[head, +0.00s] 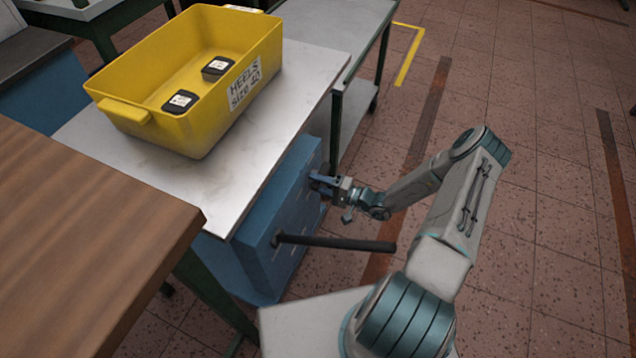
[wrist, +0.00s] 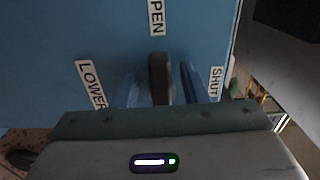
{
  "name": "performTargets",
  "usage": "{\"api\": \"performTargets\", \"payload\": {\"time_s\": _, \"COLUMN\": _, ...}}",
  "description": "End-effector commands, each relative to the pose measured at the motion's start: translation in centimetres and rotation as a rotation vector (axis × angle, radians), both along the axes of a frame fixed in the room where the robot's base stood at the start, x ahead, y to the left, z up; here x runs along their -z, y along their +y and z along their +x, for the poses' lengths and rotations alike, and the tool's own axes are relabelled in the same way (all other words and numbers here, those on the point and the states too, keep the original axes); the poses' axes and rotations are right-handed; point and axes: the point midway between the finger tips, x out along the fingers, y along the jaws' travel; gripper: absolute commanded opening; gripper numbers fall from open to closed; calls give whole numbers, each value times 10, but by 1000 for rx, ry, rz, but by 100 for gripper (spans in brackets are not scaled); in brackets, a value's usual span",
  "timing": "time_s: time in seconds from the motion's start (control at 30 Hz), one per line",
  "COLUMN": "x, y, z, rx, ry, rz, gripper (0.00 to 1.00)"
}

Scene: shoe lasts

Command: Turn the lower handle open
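In the wrist view a dark handle (wrist: 160,78) stands upright in the picture on a blue panel. Its visible end lies just below a label whose visible letters read "PEN". A "LOWER" label (wrist: 91,84) is to its left and a "SHUT" label (wrist: 216,86) to its right. My gripper (wrist: 161,86) has one blue finger on each side of the handle, with visible gaps. The handle's base is hidden behind the gripper body. In the head view my gripper (head: 318,184) is at the face of the blue cabinet (head: 285,215) and hides the handle there.
A long dark bar (head: 340,243) sticks out from the cabinet, nearer than my gripper. A pale worktop (head: 240,165) above carries a yellow crate (head: 215,128) with two dark blocks in it. A wooden table (head: 80,240) is at the left. The tiled floor to the right is open.

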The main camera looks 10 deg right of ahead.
Motion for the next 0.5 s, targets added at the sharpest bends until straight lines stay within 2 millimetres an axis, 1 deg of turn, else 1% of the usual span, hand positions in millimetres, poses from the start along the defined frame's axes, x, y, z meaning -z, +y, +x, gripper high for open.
{"api": "performTargets", "payload": {"time_s": 0.17, "x": 0, "y": 0, "z": 0, "rx": 0, "ry": 0, "rz": 1, "gripper": 40}}
{"api": "performTargets", "payload": {"time_s": 0.27, "x": -1, "y": -6, "z": -4, "rx": 1, "ry": 0, "rz": 0, "gripper": 40}}
{"api": "performTargets", "payload": {"time_s": 0.37, "x": -1, "y": -17, "z": -12, "rx": 3, "ry": 1, "rz": 0, "gripper": 40}}
{"api": "performTargets", "payload": {"time_s": 0.5, "x": -2, "y": -42, "z": -30, "rx": 4, "ry": 2, "rz": 0, "gripper": 40}}
